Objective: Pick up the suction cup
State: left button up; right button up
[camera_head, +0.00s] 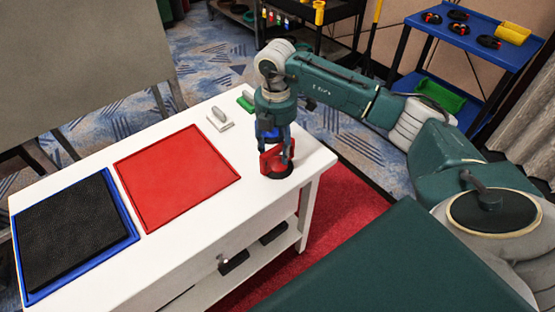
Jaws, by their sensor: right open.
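A red suction cup (274,165) with a dark round base stands on the white table (217,217), near its right end. My right gripper (278,150) points down over it, with its fingers open around the upper part of the red body. Whether the fingers touch it I cannot tell. The gripper and arm hide the top of the suction cup. My left gripper is not in view.
A red tray (176,176) and a blue tray (134,239) with a black textured pad (70,231) lie to the left on the table. A small grey-white tool (219,118) lies behind. A blue shelf (476,38) holds several black-and-red items and a yellow bin (513,33).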

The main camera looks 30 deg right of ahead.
jog(key=shift+f, duration=0.25)
dwell(0.4)
jog(key=shift+c, duration=0.5)
grip_shut()
